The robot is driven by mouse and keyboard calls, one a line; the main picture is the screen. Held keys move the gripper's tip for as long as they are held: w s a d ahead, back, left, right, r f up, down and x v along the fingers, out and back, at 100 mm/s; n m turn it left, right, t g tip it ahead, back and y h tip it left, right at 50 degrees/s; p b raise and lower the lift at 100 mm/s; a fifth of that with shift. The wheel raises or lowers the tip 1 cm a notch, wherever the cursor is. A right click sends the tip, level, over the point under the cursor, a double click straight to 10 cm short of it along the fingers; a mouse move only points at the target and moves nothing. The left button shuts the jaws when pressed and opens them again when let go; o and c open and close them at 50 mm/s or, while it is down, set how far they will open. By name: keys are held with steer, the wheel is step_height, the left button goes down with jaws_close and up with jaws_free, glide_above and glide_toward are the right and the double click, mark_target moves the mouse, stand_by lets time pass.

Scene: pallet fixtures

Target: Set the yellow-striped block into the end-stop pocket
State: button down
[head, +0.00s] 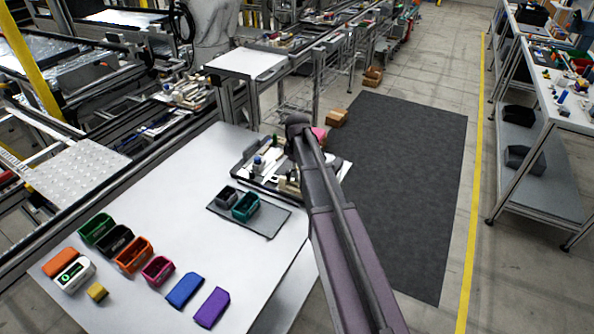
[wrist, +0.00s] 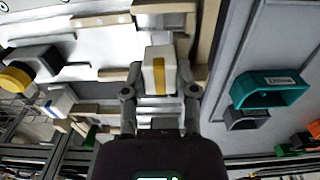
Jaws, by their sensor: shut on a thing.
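The white block with a yellow stripe (wrist: 150,70) sits between the two fingers of my gripper (wrist: 160,88) in the wrist view. The fingers are shut on its sides. Beyond it is the grey fixture pallet (wrist: 95,45) with tan strips and a cream piece (wrist: 163,8) at the top edge. I cannot tell for sure which of these forms the end-stop pocket, or whether the block touches the pallet. In the head view the pallet (head: 240,177) lies at the table's far right corner, and my arm covers part of it. The held block is not clear there.
A dark mat (head: 270,228) with grey (head: 227,196) and teal (head: 246,206) bins lies beside the pallet; the teal bin also shows in the wrist view (wrist: 268,90). A yellow-black round part (wrist: 15,78) stands on the pallet. The white table (head: 165,215) is clear mid-surface; several bins line its left.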

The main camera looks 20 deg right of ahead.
steer(key=shift+f+b, duration=0.95)
steer(key=shift+b, duration=0.05)
steer(key=shift+c, duration=1.5)
jaws_free()
steer(key=shift+r, duration=0.2)
step_height(320, 180, up, 10)
steer(key=p, duration=1)
steer(key=shift+f, duration=0.25)
steer(key=w+a+f+b, duration=0.1)
steer(key=w+a, duration=0.3)
steer(key=a, duration=0.4)
steer(key=f+b, duration=0.9)
steer(key=shift+d+f, duration=0.25)
steer(key=shift+d, duration=0.1)
step_height(320, 180, up, 12)
steer(key=p, duration=1.1)
steer(key=shift+d+r+p, duration=0.2)
steer(key=shift+p, duration=0.2)
